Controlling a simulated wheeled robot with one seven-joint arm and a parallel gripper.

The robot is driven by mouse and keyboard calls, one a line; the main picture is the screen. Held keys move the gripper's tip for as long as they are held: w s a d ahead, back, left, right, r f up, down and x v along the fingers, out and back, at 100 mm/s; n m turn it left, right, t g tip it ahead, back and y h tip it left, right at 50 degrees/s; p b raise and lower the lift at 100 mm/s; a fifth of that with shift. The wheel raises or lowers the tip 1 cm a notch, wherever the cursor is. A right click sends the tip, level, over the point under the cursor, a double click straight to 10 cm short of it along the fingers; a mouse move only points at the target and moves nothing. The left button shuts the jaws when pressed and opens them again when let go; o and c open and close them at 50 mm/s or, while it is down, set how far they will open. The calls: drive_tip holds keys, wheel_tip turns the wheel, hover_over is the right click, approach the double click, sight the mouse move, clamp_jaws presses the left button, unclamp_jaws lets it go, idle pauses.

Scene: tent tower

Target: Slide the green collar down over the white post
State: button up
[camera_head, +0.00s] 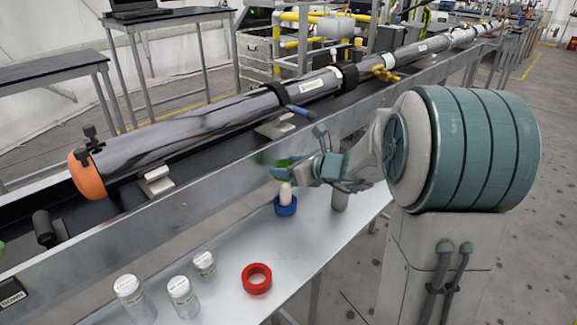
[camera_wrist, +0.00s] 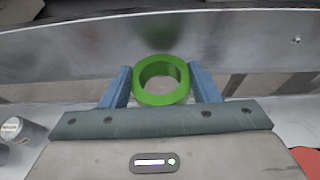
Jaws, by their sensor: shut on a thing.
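The green collar (camera_head: 283,163) is a thick ring. In the wrist view the green collar (camera_wrist: 160,98) lies level between my two blue fingers, its hole open towards the camera. My gripper (camera_head: 292,168) is shut on it, and in the wrist view my gripper (camera_wrist: 160,72) touches both its sides. The white post (camera_head: 285,189) stands upright at the back of the metal shelf, just below the collar in the head view. A blue collar (camera_head: 286,208) sits around its base. No post shows through the hole, so I cannot tell how well they line up.
A red collar (camera_head: 257,288) lies flat on the shelf (camera_head: 215,300) in front. Several white-capped jars stand to its left, one of them here (camera_head: 183,298). A metal rail (camera_head: 180,205) runs behind the post, with a long dark tube (camera_head: 190,127) above it.

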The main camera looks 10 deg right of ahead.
sight(290, 192)
drive_tip(key=shift+f+b, duration=2.4)
drive_tip(key=shift+f, duration=0.4)
drive_tip(key=shift+f, duration=0.2)
drive_tip(key=shift+f+b, duration=1.3)
drive_tip(key=shift+b, duration=0.15)
drive_tip(key=shift+f, duration=0.15)
drive_tip(key=o, duration=1.1)
drive_tip(key=shift+d, duration=0.1)
drive_tip(key=p+v, duration=0.3)
drive_tip(key=v, duration=1)
drive_tip(key=shift+s+d, duration=0.15)
drive_tip(key=shift+s, duration=0.2)
